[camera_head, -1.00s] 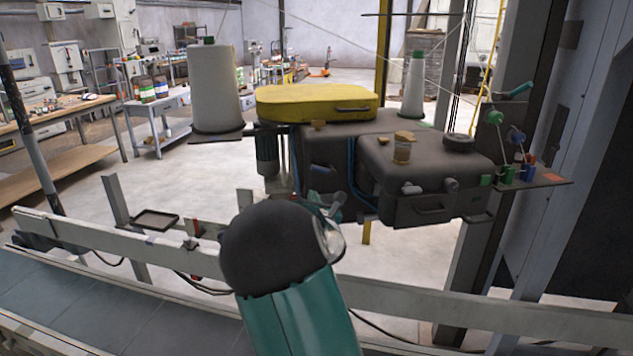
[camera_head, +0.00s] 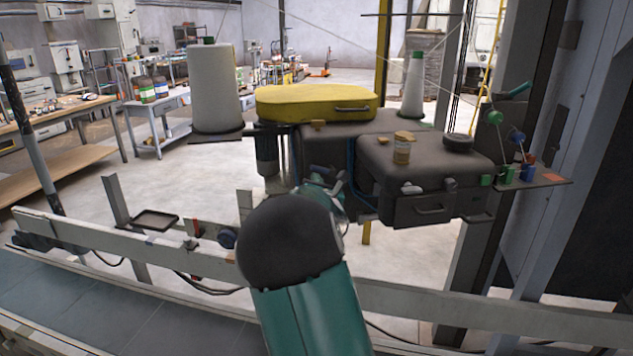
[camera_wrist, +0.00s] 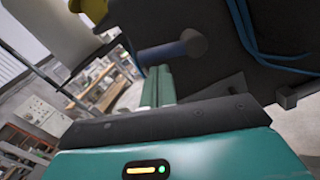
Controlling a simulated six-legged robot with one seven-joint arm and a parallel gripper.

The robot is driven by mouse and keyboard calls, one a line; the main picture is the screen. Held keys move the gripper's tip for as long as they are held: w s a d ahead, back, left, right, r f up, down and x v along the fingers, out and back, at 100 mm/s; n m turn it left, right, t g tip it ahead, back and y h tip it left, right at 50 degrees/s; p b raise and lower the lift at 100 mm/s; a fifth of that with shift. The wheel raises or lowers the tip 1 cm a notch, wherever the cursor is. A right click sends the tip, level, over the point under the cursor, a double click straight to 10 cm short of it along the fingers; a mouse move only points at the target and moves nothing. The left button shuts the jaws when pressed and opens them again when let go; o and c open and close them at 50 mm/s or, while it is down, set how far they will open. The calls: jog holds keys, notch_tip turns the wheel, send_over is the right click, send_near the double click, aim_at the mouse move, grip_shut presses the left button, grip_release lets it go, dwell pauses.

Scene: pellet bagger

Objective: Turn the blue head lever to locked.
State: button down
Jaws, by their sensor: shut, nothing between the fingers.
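A yellow cover (camera_head: 315,104) lies on the head, with a white thread cone (camera_head: 214,90) at its left. A blue cable (camera_wrist: 245,30) hangs along the head.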

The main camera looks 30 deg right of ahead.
aim_at(320, 168)
jog(key=shift+r+m, duration=0.35)
jog(key=shift+m, duration=0.35)
jog(key=m, duration=0.1)
jog(key=r+m, duration=0.1)
jog(key=m, duration=0.1)
jog(key=shift+d+r, duration=0.15)
jog(key=shift+r, duration=0.1)
jog(key=m, duration=0.1)
jog(key=r+m, duration=0.1)
jog(key=m, duration=0.2)
jog(key=shift+s+d+r+g, duration=0.2)
jog(key=shift+d+r+g, duration=0.05)
jog(key=shift+d+g, duration=0.05)
jog(key=shift+s+d+r+m, duration=0.15)
jog(key=shift+d+r+m, duration=0.15)
jog(key=shift+m, duration=0.95)
jog(key=shift+s+d+r+m, duration=0.1)
jog(key=shift+d+r+m, duration=0.15)
jog(key=shift+m, duration=1.05)
jog(key=shift+s+d+r+m, duration=0.2)
jog(key=shift+d+m, duration=0.15)
jog(key=shift+m, duration=0.9)
jog(key=shift+w, duration=0.1)
